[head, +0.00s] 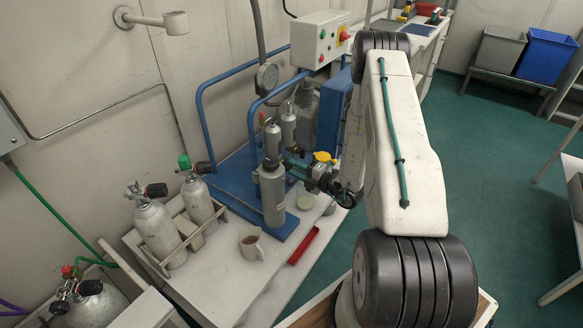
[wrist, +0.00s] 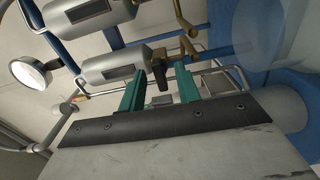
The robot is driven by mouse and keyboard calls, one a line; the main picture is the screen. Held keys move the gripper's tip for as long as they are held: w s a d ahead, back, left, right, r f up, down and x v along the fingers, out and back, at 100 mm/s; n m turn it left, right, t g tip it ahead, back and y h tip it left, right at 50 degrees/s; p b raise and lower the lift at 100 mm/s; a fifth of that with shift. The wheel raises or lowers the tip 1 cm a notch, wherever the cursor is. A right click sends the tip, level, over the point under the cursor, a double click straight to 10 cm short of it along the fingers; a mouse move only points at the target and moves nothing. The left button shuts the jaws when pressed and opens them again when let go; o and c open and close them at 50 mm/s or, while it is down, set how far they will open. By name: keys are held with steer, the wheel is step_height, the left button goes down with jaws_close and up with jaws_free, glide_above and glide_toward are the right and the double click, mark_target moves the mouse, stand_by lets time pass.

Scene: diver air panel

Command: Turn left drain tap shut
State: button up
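Two small grey filter cylinders (head: 272,141) stand side by side on the blue-framed unit. In the wrist view the nearer cylinder (wrist: 95,69) lies across the picture, with brass piping and a black tap handle (wrist: 160,77) at its right end. My gripper (wrist: 158,88) is open, its two teal fingers on either side of the black handle with gaps showing; I cannot tell if either touches it. In the head view my gripper (head: 290,165) is beside the cylinders' lower ends, and the taps are hidden there. I cannot tell for sure which drain tap this is.
A larger grey cylinder (head: 272,195) stands close in front of my gripper. A round gauge (head: 267,77) and a control box (head: 319,40) are above. A mug (head: 251,244), a red tray (head: 304,246) and gas bottles (head: 158,230) are nearby.

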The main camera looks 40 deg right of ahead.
steer(key=v, duration=0.5)
steer(key=shift+s+d, duration=0.1)
steer(key=shift+s, duration=0.2)
stand_by(0.9)
